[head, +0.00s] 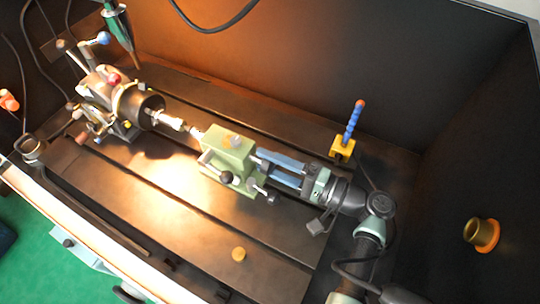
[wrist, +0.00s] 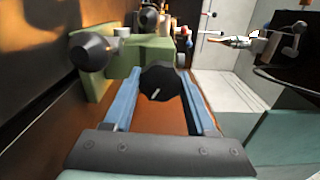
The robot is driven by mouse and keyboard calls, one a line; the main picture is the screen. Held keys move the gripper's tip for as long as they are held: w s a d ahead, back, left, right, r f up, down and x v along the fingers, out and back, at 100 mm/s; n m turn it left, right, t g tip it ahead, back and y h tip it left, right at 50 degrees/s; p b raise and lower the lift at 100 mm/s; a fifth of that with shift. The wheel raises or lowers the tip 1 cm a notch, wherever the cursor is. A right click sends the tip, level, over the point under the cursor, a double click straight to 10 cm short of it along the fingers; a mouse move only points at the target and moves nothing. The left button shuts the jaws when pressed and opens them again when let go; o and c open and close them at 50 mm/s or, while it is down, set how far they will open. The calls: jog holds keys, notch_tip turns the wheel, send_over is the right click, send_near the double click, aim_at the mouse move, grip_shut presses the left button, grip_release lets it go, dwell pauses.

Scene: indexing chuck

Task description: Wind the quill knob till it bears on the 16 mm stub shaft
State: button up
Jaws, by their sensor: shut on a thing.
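The chuck (head: 145,106) at the left holds the bright stub shaft (head: 172,122), which points at the green tailstock (head: 230,155). The quill's pale tip (head: 196,132) stands out of the tailstock towards the shaft. They look close, but I cannot tell whether they touch. The black quill knob (wrist: 160,84), with a white mark on its face, is at the tailstock's rear. My gripper (head: 264,162) has its blue fingers on either side of the knob and is shut on it; it also shows in the wrist view (wrist: 157,70). The shaft is not clear in the wrist view.
Black lever knobs (head: 272,197) stick out from the tailstock's front side. A yellow block with a blue beaded stalk (head: 342,149) stands behind my wrist. A small yellow disc (head: 239,254) lies on the slotted bed. A brass flanged piece (head: 483,234) is at the right.

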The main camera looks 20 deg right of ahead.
jog(key=m+p, duration=0.4)
jog(key=m, duration=0.2)
jog(key=shift+r+m, duration=0.1)
jog(key=shift+m, duration=0.2)
jog(key=m+p, duration=0.2)
jog(key=m, duration=0.3)
jog(key=shift+f+p, duration=0.2)
jog(key=shift+p, duration=0.1)
jog(key=shift+m, duration=0.3)
jog(key=shift+s, duration=0.1)
jog(key=o, duration=1.4)
jog(key=shift+b+v, duration=0.8)
jog(key=shift+v, duration=2.9)
